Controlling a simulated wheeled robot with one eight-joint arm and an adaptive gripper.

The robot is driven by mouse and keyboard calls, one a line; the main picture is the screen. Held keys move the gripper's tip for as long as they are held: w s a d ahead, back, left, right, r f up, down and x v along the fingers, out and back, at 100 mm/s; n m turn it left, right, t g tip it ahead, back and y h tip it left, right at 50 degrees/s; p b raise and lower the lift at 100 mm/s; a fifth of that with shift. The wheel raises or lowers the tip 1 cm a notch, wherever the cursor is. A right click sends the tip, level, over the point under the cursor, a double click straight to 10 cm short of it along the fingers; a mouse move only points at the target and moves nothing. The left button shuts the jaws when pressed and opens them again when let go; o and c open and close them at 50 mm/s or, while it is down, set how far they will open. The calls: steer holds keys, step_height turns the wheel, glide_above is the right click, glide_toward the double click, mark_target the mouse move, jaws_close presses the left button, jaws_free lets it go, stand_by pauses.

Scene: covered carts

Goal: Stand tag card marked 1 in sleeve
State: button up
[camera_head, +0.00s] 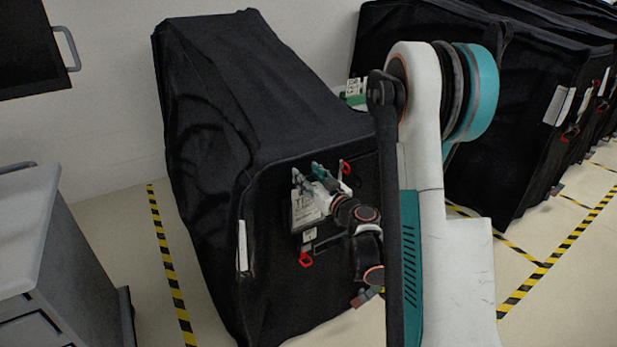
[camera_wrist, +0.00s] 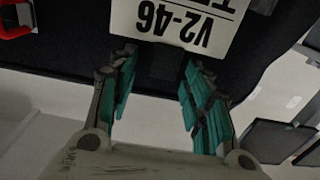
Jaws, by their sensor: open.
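A white card (camera_head: 305,207) with dark print is at the front face of the black covered cart (camera_head: 255,110). In the wrist view the white card (camera_wrist: 185,22) is upside down, reads "V2-46" and is cut off by the top edge; I see no mark 1 on it. My gripper (camera_head: 308,174) is at the card, its teal fingers spread. In the wrist view my gripper (camera_wrist: 160,58) is open, its fingertips near the card's edge with dark cloth between them. I cannot tell whether they touch the card. No sleeve can be made out for certain.
A white strip (camera_head: 242,246) is at the cart's left front edge. More black covered carts (camera_head: 500,110) stand at the right. A grey cabinet (camera_head: 50,260) stands at the left, with taped floor between.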

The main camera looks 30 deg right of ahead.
step_height(320, 180, up, 10)
stand_by(0.6)
stand_by(0.4)
